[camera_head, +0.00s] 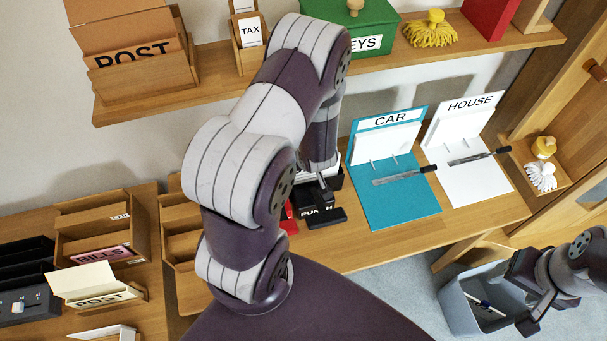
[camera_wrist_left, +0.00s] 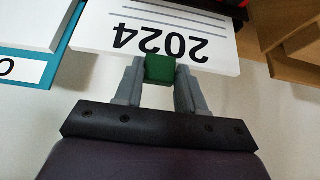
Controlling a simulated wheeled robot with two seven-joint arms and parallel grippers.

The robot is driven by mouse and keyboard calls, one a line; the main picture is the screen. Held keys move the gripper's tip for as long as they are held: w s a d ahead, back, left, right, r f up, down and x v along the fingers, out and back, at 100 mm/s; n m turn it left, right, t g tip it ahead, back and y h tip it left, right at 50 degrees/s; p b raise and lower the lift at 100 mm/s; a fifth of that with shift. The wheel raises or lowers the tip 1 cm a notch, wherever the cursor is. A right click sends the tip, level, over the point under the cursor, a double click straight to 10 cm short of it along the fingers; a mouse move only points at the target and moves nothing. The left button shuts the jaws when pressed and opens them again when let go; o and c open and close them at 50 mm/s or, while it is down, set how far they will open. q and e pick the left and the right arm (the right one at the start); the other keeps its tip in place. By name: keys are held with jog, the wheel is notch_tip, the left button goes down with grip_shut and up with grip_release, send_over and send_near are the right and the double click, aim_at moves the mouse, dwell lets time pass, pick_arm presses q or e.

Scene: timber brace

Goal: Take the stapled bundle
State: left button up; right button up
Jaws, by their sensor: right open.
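A white sheet or bundle marked 2024 (camera_wrist_left: 165,35) shows upside down in the left wrist view. A small green block (camera_wrist_left: 160,70) sits at its near edge. My left gripper (camera_wrist_left: 160,75) has a finger against each side of the green block, which fills the gap between them. In the head view my left arm hides that gripper; a white edge (camera_head: 318,171) shows beside the wrist, above the black punch (camera_head: 321,212). Staples cannot be made out. My right gripper (camera_head: 520,297) is open and empty over the grey bin (camera_head: 455,305) at the lower right.
A teal CAR board (camera_head: 400,212) and a white HOUSE board (camera_head: 487,190) stand right of the punch. A shelf (camera_head: 385,66) carries the POST box (camera_head: 145,75) and green KEYS box (camera_head: 372,15). Wooden trays (camera_head: 95,213) stand left. Free desk lies before the boards.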

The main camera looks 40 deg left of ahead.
pick_arm(q)
grip_shut()
notch_tip(320, 180, up, 11)
jog(key=p, duration=1)
jog(key=shift+p, duration=0.4)
dwell(0.4)
